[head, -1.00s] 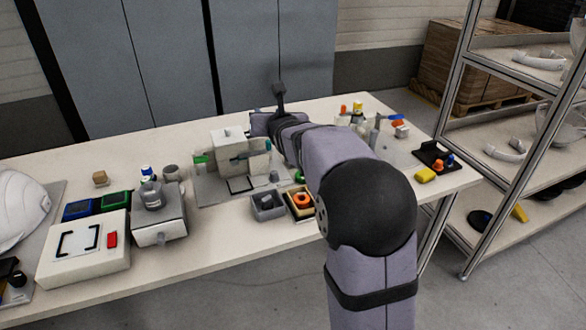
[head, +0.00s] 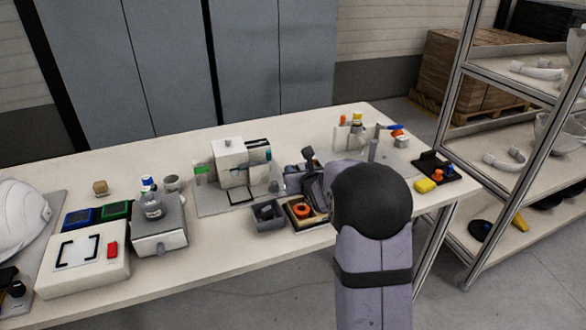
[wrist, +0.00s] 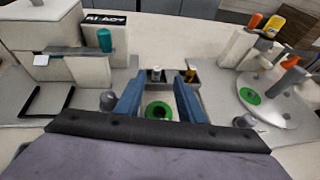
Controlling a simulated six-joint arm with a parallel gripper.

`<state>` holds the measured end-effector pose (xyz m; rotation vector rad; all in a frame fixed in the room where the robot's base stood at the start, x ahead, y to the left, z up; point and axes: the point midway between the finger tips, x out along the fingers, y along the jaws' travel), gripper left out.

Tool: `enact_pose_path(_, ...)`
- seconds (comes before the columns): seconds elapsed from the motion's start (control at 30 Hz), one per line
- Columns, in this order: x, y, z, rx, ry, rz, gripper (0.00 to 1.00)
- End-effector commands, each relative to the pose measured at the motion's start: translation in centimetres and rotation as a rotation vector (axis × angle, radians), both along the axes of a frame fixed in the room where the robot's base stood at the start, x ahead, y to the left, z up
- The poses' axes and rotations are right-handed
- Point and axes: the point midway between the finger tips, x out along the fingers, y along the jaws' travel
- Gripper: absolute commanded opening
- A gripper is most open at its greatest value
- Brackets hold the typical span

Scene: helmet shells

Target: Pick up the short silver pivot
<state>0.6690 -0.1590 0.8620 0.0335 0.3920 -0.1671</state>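My gripper (wrist: 158,88) shows two blue fingers spread apart in the wrist view, with nothing held between them. Just beyond the fingertips, in a dark open bin, stands a small silver cylinder (wrist: 156,73), which looks like the short silver pivot. It lies in line with the gap and apart from the fingers. A green ring with a dark centre (wrist: 158,110) shows between the fingers, lower down.
A white machine (head: 230,160) stands left of my gripper. A grey bin (head: 268,217) and a bin with an orange ring (head: 302,211) are in front. A round grey plate (wrist: 275,98) with upright parts is to the right.

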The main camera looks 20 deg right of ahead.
Motion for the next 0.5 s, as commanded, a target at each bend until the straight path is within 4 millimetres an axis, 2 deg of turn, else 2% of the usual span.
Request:
enact_pose_path(0.17, 0.8, 0.1, -0.2, 0.0, 0.0, 0.001, 0.35)
enact_pose_path(0.5, 4.2, -0.1, -1.4, 0.0, 0.001, 0.0, 0.35)
